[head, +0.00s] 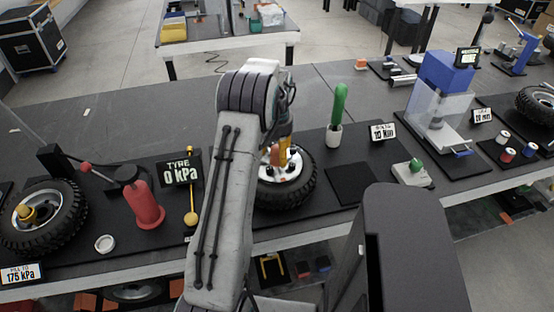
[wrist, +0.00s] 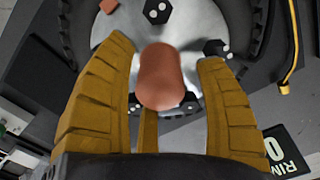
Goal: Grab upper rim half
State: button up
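The upper rim half (head: 282,168) is a silver disc with dark hex nuts, lying in a black tyre (head: 305,185) on the bench. It also shows in the wrist view (wrist: 200,22). An orange-brown rounded knob (wrist: 160,75) stands up from its middle; it shows small in the head view. My gripper (wrist: 162,60) is above the wheel with its yellow fingers spread on either side of the knob. Gaps show between both fingers and the knob, so it is open and holds nothing. My arm hides part of the wheel in the head view.
A green-handled tool in a white cup (head: 335,125) stands right of the wheel, near an empty dark pad (head: 350,185). A yellow wrench (head: 190,200), a red pump (head: 146,205) and another wheel (head: 45,220) are to the left.

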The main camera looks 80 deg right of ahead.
jog(key=c, duration=1.2)
jog(key=shift+c, duration=0.2)
jog(key=shift+r, duration=0.1)
jog(key=shift+d+r, duration=0.1)
jog(key=shift+r, duration=0.65)
grip_shut()
jog(key=r, duration=0.3)
jog(key=shift+s+d, duration=0.2)
jog(key=shift+s, duration=0.15)
jog(key=s+d+r+p, duration=0.5)
jog(key=s+r, duration=0.1)
jog(key=s, duration=0.3)
jog(key=shift+r, duration=0.15)
